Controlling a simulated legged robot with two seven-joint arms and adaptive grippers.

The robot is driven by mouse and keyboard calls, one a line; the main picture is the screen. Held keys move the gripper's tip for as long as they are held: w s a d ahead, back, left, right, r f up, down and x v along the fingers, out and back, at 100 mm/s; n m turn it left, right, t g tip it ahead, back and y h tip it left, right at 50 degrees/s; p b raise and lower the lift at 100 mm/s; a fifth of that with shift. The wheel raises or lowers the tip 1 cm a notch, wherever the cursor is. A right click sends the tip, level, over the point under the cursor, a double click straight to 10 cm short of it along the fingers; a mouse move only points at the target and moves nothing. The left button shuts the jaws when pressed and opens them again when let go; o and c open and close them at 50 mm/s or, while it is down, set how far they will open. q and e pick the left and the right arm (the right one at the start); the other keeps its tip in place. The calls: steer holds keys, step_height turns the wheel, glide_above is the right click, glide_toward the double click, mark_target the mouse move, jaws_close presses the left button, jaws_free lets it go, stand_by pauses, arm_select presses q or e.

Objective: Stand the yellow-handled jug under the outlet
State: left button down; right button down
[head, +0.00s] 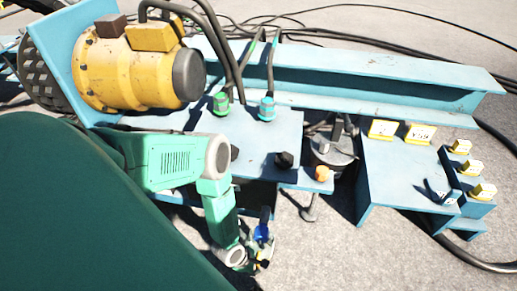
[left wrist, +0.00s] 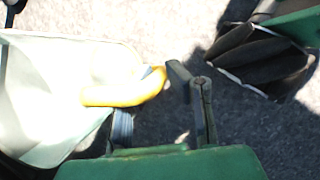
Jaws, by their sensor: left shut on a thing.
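The jug shows in the left wrist view as a pale, whitish body (left wrist: 45,85), cut off by the left edge, with a yellow handle (left wrist: 125,90). My left gripper (left wrist: 160,105) is shut on the yellow handle, its fingers close around the handle's end. In the head view my left gripper (head: 260,255) hangs low in front of the blue bench, with small blue and yellow patches at it; the jug's body is not clear there. A small orange knob (head: 322,173) sits at the bench's front edge; I cannot tell for sure which part is the outlet. My right gripper is not in view.
A yellow motor (head: 135,75) stands at the left of the blue bench (head: 265,140). A blue stand (head: 395,175) with yellow-and-white sockets is at the right. Dark cables cross the floor behind and at the right. Bare floor (head: 345,255) lies in front.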

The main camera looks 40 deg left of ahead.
arm_select(q)
steer(key=shift+w+d, duration=0.25)
steer(key=shift+w, duration=0.05)
steer(key=shift+f, duration=0.2)
step_height(320, 180, down, 3)
steer(key=shift+f+b, duration=0.15)
steer(key=shift+b, duration=0.95)
steer(key=c, duration=1.6)
jaws_free()
steer(key=shift+o, duration=0.2)
